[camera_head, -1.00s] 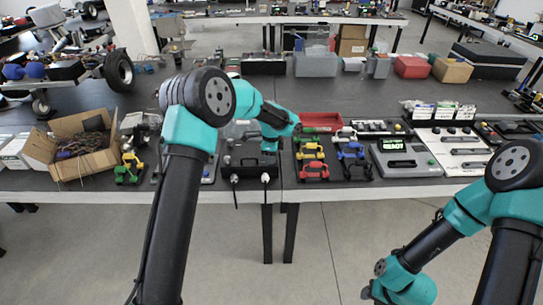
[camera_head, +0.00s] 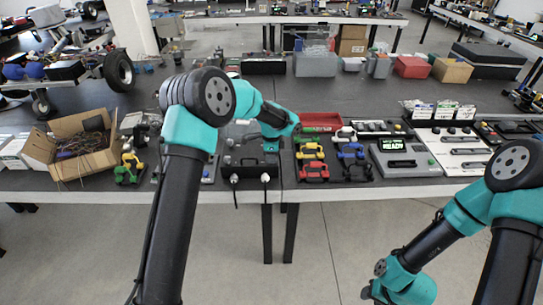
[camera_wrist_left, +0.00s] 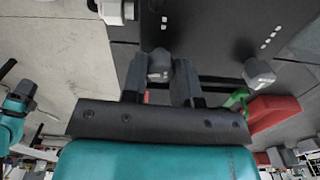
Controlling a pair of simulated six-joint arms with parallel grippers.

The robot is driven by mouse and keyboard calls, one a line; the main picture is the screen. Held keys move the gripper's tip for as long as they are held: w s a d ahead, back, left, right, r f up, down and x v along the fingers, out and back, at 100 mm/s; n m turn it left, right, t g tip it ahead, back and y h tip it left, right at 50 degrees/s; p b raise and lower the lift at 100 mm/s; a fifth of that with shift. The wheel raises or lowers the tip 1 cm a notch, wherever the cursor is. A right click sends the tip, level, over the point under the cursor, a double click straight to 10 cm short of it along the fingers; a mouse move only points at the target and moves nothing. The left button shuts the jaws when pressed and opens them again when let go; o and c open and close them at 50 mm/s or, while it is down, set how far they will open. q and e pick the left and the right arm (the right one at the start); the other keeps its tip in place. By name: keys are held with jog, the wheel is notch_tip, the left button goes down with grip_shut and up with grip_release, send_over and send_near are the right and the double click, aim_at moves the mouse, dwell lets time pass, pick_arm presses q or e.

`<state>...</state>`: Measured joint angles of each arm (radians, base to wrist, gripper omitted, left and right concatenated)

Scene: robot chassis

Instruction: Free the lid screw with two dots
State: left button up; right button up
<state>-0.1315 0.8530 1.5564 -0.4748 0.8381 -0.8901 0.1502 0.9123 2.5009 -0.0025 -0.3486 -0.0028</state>
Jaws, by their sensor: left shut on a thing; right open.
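In the left wrist view, the grey lid screw (camera_wrist_left: 158,64) stands on a dark panel (camera_wrist_left: 215,25), with two small light dots (camera_wrist_left: 164,24) printed near it. My left gripper (camera_wrist_left: 160,72) has its two fingers shut on this screw, one on either side. Another grey screw (camera_wrist_left: 260,73) stands to the right, near a row of several dots (camera_wrist_left: 271,36). My right gripper (camera_head: 369,292) is low at the bottom, barely visible.
Coloured handles (camera_head: 312,160) and a grey unit with a green READY display (camera_head: 405,158) stand to the right. A cardboard box (camera_head: 80,150) is at the left. Two cables hang over the table's front edge.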

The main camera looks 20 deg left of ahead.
pick_arm(q)
jog(key=n, duration=1.2)
jog(key=shift+a+n, duration=0.1)
jog(key=shift+n, duration=2)
jog(key=o, duration=0.9)
notch_tip(320, 180, up, 17)
jog(key=shift+r, duration=0.2)
